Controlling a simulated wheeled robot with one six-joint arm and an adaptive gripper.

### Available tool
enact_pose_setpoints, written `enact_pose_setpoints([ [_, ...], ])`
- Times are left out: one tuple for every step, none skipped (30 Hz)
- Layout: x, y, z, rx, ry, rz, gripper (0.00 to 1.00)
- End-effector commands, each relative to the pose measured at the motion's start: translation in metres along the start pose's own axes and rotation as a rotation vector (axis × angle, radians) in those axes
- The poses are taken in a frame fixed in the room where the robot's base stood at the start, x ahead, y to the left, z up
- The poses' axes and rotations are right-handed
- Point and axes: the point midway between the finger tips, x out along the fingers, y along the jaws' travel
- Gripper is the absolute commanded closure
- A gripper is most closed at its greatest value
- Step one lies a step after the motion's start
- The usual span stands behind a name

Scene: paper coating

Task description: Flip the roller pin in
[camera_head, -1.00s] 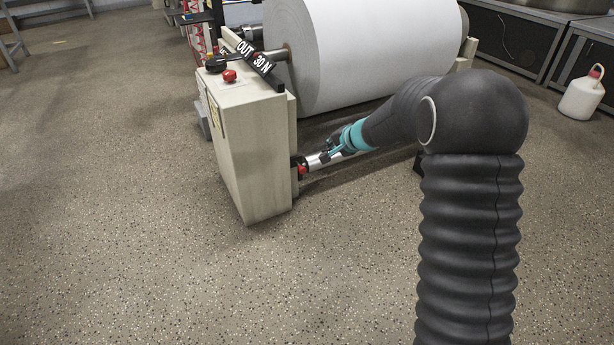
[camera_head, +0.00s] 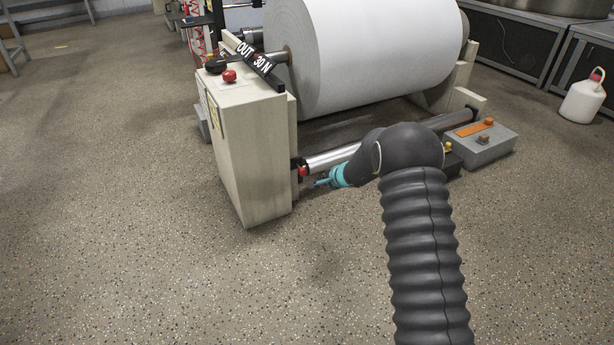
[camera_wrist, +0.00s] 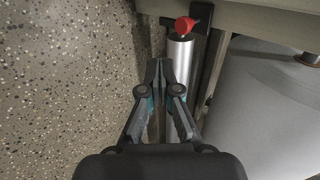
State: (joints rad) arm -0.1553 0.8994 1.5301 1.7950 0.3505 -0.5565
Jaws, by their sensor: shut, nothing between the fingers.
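The red roller pin (camera_head: 302,170) sits at the left end of the silver roller (camera_head: 328,159), against the beige machine post (camera_head: 248,150). In the wrist view the red pin (camera_wrist: 184,26) is near the top, on a dark bracket, at the end of the roller (camera_wrist: 181,50). My gripper (camera_head: 318,183) is shut and empty, low beside the roller on its near side, a little to the right of the pin. In the wrist view its fingertips (camera_wrist: 159,64) meet to the left of the roller, short of the pin. Touching or apart cannot be told.
A large white paper roll (camera_head: 365,50) hangs above and behind the roller. A grey box with an orange bar (camera_head: 474,128) stands at the roller's right end. A white jug (camera_head: 582,98) is far right. The speckled floor in front is clear.

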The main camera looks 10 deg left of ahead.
Motion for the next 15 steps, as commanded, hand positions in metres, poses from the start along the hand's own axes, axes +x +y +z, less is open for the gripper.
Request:
enact_pose_setpoints([
  [0.003, 0.001, 0.000, 0.000, -0.001, 0.001, 1.00],
  [0.006, 0.001, 0.001, -0.001, -0.001, 0.001, 1.00],
  [0.009, 0.000, 0.001, -0.001, -0.001, 0.001, 1.00],
  [0.013, 0.000, 0.001, -0.002, -0.001, 0.002, 1.00],
  [0.017, 0.001, 0.001, -0.002, -0.001, 0.002, 1.00],
  [0.022, 0.001, 0.001, -0.001, -0.001, 0.002, 1.00],
  [0.027, 0.001, 0.001, -0.001, -0.001, 0.002, 1.00],
  [0.031, 0.000, 0.001, 0.000, -0.001, 0.002, 1.00],
  [0.037, 0.000, 0.001, -0.001, -0.001, 0.001, 1.00],
  [0.042, 0.000, 0.001, -0.002, -0.001, 0.001, 1.00],
  [0.046, 0.000, 0.001, -0.001, -0.002, 0.002, 1.00],
  [0.051, 0.000, 0.001, -0.001, -0.001, 0.001, 1.00],
  [0.056, 0.000, 0.000, -0.001, -0.001, 0.001, 1.00],
  [0.060, 0.000, 0.000, -0.001, -0.001, 0.001, 1.00],
  [0.066, 0.000, 0.000, -0.001, -0.001, 0.001, 1.00],
])
